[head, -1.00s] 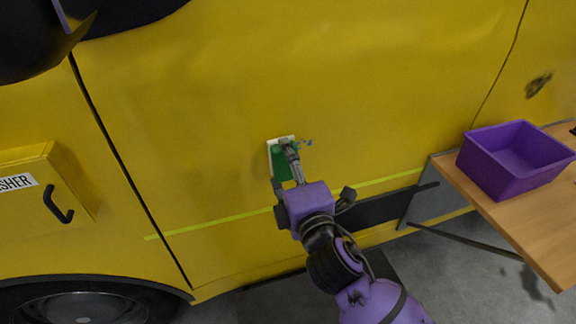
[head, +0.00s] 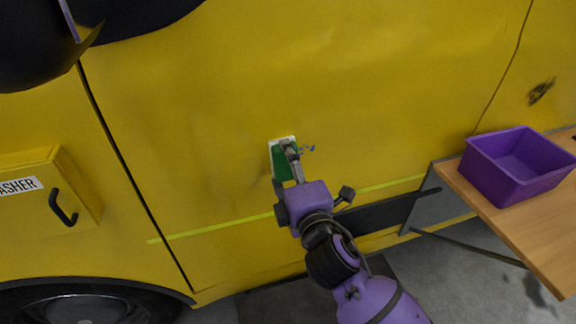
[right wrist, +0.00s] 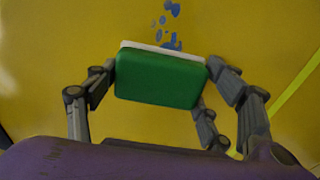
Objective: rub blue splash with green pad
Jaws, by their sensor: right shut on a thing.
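The green pad (head: 284,164) has a white face and is held against or just in front of the yellow panel in the head view. In the right wrist view the pad (right wrist: 160,78) sits between the fingers, white side towards the panel. My right gripper (head: 291,152) is shut on it. The blue splash (head: 307,149) shows as small spots just right of the pad. In the right wrist view the splash (right wrist: 169,24) lies beyond the pad's white edge, partly hidden by it. I cannot tell whether pad and panel touch. My left gripper is not in view.
A purple bin (head: 516,165) stands on a wooden table (head: 520,228) at the right. A yellow box with a black handle (head: 62,207) sticks out at the left. A dark smudge (head: 540,92) marks the panel at upper right. The panel above the pad is clear.

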